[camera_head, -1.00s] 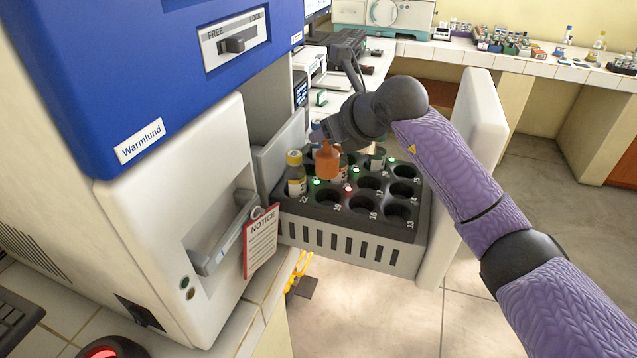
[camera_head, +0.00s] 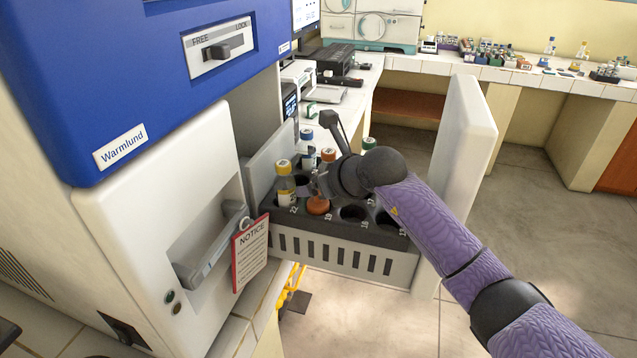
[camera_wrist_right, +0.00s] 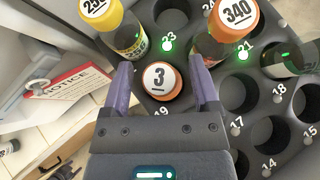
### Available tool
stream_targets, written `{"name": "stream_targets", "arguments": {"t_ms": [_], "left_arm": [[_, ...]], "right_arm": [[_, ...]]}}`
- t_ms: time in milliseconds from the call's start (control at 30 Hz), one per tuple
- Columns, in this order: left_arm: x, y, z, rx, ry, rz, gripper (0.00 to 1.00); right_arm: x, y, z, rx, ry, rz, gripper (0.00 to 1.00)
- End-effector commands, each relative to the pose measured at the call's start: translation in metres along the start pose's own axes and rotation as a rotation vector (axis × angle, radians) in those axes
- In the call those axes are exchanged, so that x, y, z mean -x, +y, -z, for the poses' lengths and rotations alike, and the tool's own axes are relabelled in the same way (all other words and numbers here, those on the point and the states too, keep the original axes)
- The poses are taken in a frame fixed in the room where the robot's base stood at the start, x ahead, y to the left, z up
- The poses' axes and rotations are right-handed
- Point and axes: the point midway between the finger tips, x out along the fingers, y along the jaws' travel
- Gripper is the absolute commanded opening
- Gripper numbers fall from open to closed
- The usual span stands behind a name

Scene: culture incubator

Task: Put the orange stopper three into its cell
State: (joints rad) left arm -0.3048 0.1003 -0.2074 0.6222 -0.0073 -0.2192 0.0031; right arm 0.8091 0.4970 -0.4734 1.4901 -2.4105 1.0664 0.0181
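The orange stopper three (camera_head: 318,205) sits low in a front-row cell of the dark rack (camera_head: 345,228), just right of the yellow-capped bottle. In the right wrist view its round top marked 3 (camera_wrist_right: 160,80) lies between the two fingers. My right gripper (camera_wrist_right: 164,85) is open around it, with a narrow gap on each side. In the head view my right gripper (camera_head: 312,188) is just above the stopper, partly hidden by my wrist. The stopper's own cell number is hidden. My left gripper is not in view.
A yellow-capped bottle (camera_head: 284,182), an orange-capped bottle marked 340 (camera_wrist_right: 228,30), a blue-capped bottle (camera_head: 307,140) and a green-capped bottle (camera_head: 369,145) stand in the rack. Empty cells lie to the right. The incubator drawer front (camera_head: 468,150) rises at the right.

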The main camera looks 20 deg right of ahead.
Motion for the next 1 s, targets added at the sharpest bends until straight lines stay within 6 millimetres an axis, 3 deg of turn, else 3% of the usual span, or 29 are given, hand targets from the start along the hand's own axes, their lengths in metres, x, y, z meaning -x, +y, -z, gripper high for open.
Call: {"name": "stream_targets", "arguments": {"t_ms": [267,367,700,833,1000], "left_arm": [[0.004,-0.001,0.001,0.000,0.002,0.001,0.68],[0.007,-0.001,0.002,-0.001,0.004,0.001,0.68],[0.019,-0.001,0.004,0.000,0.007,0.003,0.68],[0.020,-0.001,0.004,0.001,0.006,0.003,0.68],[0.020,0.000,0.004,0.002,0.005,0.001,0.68]], "right_arm": [[0.003,0.000,-0.004,0.000,-0.001,0.000,0.77],[0.018,-0.001,-0.004,0.001,-0.002,0.001,0.77],[0.104,-0.001,-0.003,0.002,0.000,0.003,0.77],[0.119,0.000,-0.003,0.000,0.000,0.001,0.77],[0.123,0.000,-0.002,0.000,0.001,0.000,0.77]]}}
